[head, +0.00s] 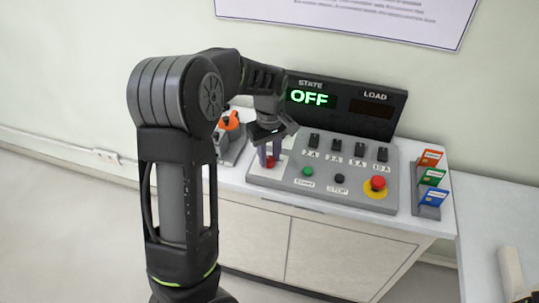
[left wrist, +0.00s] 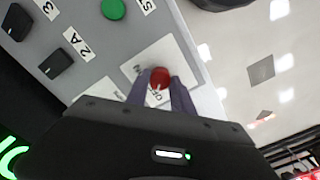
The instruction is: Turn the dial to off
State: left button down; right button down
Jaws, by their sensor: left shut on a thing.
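The red dial (left wrist: 160,77) sits on a white plate (left wrist: 182,57) at the left end of the grey control panel. My left gripper (left wrist: 158,92) is shut on the dial, one finger on each side, and comes down on it from above. In the head view the dial (head: 269,162) shows only partly between the fingers of the left gripper (head: 270,152). Lettering on the plate beside the dial is partly hidden by the fingers. The state display (head: 309,97) reads OFF in green. My right gripper is not in view.
The panel (head: 345,190) also carries several black switches (head: 358,151), a green start button (head: 307,171), a black stop button (head: 340,178) and a red emergency button (head: 378,183). A card rack (head: 428,196) stands to the right. An orange-topped device (head: 230,122) is behind my left arm.

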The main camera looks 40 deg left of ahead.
aim_at(269, 159)
pick_arm(q)
jog(key=c, duration=1.1)
grip_release()
jog(key=shift+r, duration=0.1)
notch_tip(269, 159, up, 8)
jog(key=shift+f+b, duration=0.15)
jog(key=shift+b, duration=0.25)
